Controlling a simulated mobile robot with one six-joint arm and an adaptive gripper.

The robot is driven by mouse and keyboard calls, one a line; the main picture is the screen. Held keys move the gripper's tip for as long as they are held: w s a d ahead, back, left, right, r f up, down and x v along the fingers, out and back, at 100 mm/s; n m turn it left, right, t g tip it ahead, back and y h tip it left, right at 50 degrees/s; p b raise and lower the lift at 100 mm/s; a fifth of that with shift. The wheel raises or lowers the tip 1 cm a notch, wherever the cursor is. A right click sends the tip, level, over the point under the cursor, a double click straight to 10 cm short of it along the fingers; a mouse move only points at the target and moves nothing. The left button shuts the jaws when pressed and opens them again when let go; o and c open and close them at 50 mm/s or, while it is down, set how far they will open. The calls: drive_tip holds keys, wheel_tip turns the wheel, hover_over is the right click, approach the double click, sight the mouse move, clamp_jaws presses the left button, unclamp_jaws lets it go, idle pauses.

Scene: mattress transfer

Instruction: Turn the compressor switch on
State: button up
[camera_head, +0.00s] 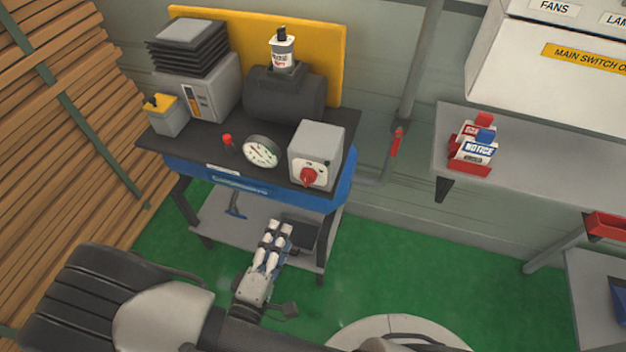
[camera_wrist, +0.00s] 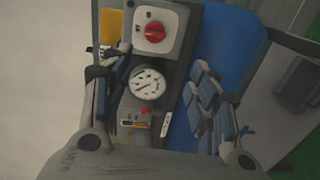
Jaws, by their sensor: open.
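The compressor switch is a red rotary knob (camera_head: 308,177) on the front of a grey box (camera_head: 318,143) at the right end of the compressor table. In the wrist view the red knob (camera_wrist: 155,31) is at the top, on a white plate, with the round gauge (camera_wrist: 146,84) below it. My gripper (camera_head: 275,240) is in front of the table, below and left of the knob and apart from it. In the wrist view its fingers (camera_wrist: 165,85) are spread on both sides, with nothing held between them.
The compressor table (camera_head: 262,188) also carries a gauge, a small red knob (camera_head: 227,140), a dark tank (camera_head: 285,95) and a grey unit. Stacked wood (camera_head: 60,150) stands at left. A grey shelf (camera_head: 540,150) with notice boxes is at right. Green floor lies between.

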drive_tip(key=b, duration=0.4)
approach(305, 183)
drive_tip(key=shift+n+t, duration=0.3)
drive_tip(key=x, duration=0.9)
drive_tip(key=shift+w+d+f, duration=0.15)
drive_tip(key=shift+w+d, duration=0.05)
drive_tip(key=shift+w, duration=0.1)
drive_tip(key=shift+c, duration=0.2)
drive_tip(key=c, duration=1)
